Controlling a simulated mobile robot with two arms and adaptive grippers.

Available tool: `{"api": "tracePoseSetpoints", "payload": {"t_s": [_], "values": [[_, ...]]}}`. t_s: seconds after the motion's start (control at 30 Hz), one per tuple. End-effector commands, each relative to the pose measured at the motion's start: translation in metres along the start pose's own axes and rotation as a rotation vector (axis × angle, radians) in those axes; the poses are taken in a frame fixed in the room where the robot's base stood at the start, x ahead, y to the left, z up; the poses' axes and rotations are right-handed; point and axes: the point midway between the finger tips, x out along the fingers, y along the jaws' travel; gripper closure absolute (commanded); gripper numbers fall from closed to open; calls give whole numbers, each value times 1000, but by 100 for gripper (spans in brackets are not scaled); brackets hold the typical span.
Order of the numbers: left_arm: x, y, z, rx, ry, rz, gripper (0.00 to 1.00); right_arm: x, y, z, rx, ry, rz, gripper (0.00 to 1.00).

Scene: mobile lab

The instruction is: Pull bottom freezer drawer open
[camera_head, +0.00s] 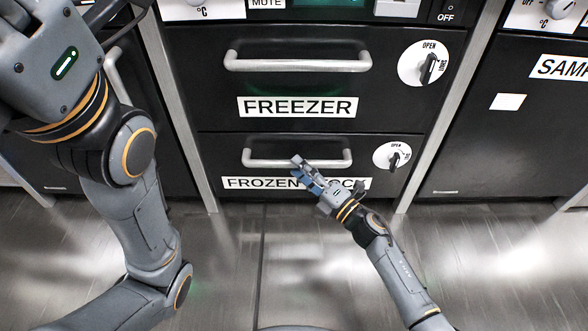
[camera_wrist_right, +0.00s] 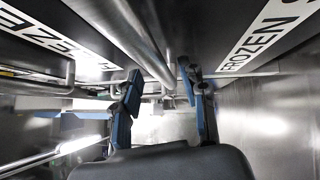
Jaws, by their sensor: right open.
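The bottom freezer drawer (camera_head: 225,150) is a black front labelled "FROZEN", with the rest of the label partly hidden by my gripper. It looks shut, flush with the frame. Its silver bar handle (camera_head: 265,163) runs across the front. My right gripper (camera_head: 303,170) is open at the right half of this handle. In the right wrist view, the handle bar (camera_wrist_right: 147,48) reaches down between the two blue fingers of the gripper (camera_wrist_right: 160,78). I cannot tell whether the fingers touch it. My left arm shows at the left, but its gripper is out of view.
The upper drawer (camera_head: 200,85), labelled "FREEZER", has its own handle (camera_head: 297,62) and a white dial (camera_head: 424,63). A smaller dial (camera_head: 398,157) sits right of the lower handle. The metal floor (camera_head: 300,265) before the drawers is clear apart from my arms.

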Motion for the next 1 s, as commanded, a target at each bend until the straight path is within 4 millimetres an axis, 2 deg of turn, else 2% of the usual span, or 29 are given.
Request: {"api": "tracePoseSetpoints", "payload": {"t_s": [0.03, 0.2, 0.53, 0.57, 0.77, 1.0], "values": [[-3, 2, -4, 1, 8, 3, 60, 8, -3, 0, -2, 1, 1, 57], [-2, 3, -8, 2, 18, 7, 60, 23, -1, 0, 1, 0, 0, 57], [0, 3, -8, 3, 21, 8, 60, 27, 0, 0, 0, 0, -1, 57], [0, 3, -9, 3, 21, 8, 60, 27, 0, 0, 0, 0, -1, 59], [0, 3, -9, 3, 21, 9, 60, 27, 0, 0, 0, 0, -1, 100], [0, 3, -9, 2, 21, 9, 60, 27, 0, 0, 0, 0, -1, 100]]}}
